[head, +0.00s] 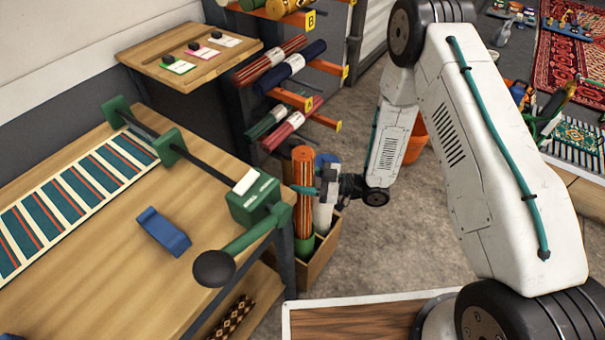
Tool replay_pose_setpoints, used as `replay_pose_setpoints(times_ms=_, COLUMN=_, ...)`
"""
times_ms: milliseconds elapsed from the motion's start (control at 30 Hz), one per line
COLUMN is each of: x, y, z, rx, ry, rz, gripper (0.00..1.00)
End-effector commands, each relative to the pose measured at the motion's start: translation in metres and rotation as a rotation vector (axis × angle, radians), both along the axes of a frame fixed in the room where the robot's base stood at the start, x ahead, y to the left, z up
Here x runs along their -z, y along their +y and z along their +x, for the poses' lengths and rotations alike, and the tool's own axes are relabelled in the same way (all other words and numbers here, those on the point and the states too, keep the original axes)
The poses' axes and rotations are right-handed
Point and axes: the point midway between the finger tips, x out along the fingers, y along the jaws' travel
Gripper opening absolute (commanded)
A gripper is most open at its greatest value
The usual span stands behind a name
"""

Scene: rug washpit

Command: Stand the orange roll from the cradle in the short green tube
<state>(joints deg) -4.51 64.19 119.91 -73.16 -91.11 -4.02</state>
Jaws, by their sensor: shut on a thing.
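The orange roll (304,215) stands upright at the wooden box beside the bench. My gripper (316,188) is shut on it from the right, around its upper half. The short green tube (304,247) is in the box, directly below the roll. The roll's lower end meets the tube's top and looks to be inside it; how deep it sits is hidden. A blue cradle-like block (163,232) lies on the bench with nothing on it; I cannot tell if it is the task's cradle.
The wooden box (322,262) also holds a white tube (322,218) and something blue behind. The bench (100,275) bears a green-clamped bar with a dark knob (213,268). A rack of rolls (284,68) stands close behind. Open floor (385,240) lies to the right.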

Motion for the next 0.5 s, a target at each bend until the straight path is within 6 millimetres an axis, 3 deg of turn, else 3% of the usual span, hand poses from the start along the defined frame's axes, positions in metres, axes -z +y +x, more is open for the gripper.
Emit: replay_pose_setpoints(times_ms=500, x=0.04, y=0.0, z=0.0, rx=0.0, ry=0.001, rz=0.001, gripper=0.14)
